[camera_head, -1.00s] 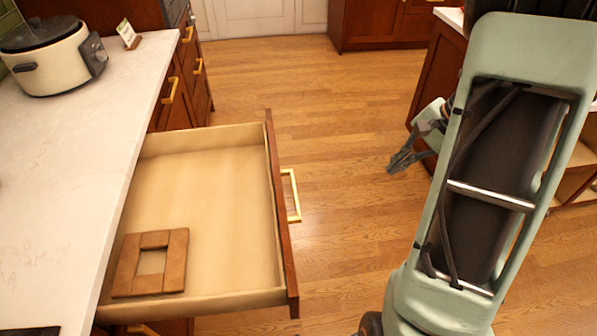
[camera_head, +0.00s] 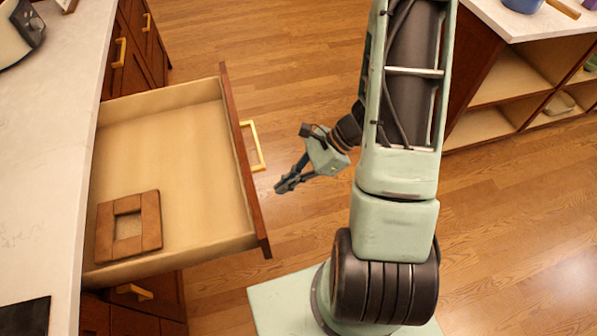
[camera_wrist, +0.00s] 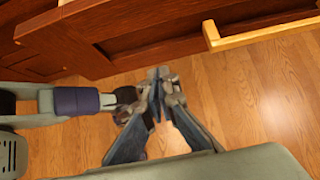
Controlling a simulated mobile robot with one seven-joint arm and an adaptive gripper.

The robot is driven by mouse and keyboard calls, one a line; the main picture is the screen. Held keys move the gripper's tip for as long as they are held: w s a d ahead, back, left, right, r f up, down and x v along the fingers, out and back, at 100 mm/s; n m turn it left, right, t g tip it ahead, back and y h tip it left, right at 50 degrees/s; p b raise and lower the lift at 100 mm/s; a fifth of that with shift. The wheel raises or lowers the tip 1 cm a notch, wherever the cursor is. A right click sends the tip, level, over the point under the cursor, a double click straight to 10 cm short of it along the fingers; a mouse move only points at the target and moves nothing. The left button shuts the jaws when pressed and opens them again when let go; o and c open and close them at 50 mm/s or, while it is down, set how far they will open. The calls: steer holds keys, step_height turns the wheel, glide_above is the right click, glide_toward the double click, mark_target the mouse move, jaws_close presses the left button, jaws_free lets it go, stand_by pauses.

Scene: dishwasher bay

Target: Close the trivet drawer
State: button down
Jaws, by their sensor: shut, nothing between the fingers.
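The trivet drawer (camera_head: 175,130) stands pulled out from the counter on the left in the head view. The drawer's front panel (camera_head: 245,165) faces right and carries a gold handle (camera_head: 253,147). My gripper (camera_head: 280,187) is shut and empty, to the right of the front panel and apart from it. In the wrist view my gripper (camera_wrist: 157,108) points toward a wooden front, with a gold handle (camera_wrist: 260,34) at upper right.
A white countertop (camera_head: 45,150) runs along the left, with part of a cooker (camera_head: 14,32) at its far end. Other closed drawers lie beyond and below. An island with open shelves (camera_head: 505,80) stands at upper right. Wooden floor (camera_head: 215,30) is clear between them.

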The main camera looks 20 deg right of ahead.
steer(key=shift+w+a+f, duration=0.1)
steer(key=shift+a, duration=2)
